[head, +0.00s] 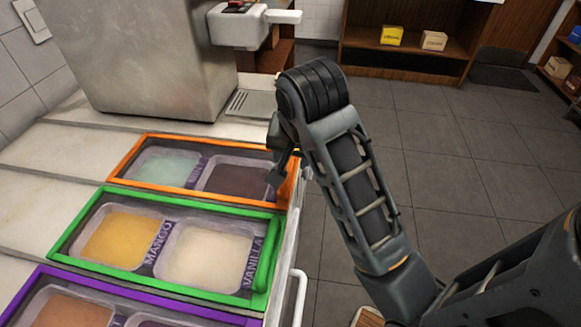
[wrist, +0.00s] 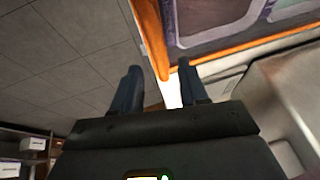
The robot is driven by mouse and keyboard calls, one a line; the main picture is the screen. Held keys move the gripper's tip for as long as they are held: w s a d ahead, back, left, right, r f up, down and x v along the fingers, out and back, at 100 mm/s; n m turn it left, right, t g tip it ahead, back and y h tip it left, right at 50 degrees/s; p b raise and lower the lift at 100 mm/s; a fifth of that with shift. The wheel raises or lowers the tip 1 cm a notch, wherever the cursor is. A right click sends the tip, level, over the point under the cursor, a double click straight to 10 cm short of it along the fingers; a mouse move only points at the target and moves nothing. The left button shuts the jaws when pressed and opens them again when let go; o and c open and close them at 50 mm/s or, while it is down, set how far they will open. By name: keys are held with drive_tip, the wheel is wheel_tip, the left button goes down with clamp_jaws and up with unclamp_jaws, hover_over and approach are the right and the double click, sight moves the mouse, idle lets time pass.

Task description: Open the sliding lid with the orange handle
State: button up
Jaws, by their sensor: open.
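The orange-framed sliding lid (head: 190,193) lies on the counter over two tubs, one pale green and one dark brown, seen through its clear pane. Its orange handle (head: 289,190) is at the right end, partly hidden by my gripper (head: 284,170). In the wrist view the orange handle (wrist: 150,38) reaches down between the tips of my open gripper (wrist: 158,68), closer to the left finger. I cannot tell whether either finger touches it. The lid looks closed over both tubs.
A green-framed lid (head: 95,190) over mango and vanilla tubs lies just nearer, then a purple-framed lid (head: 160,299). A steel machine (head: 150,60) stands behind the orange lid. Bare white counter (head: 35,190) is on the left. Open tiled floor (head: 470,200) is on the right.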

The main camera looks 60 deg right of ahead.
drive_tip(key=shift+x, duration=1.35)
drive_tip(key=shift+c, duration=0.2)
clamp_jaws()
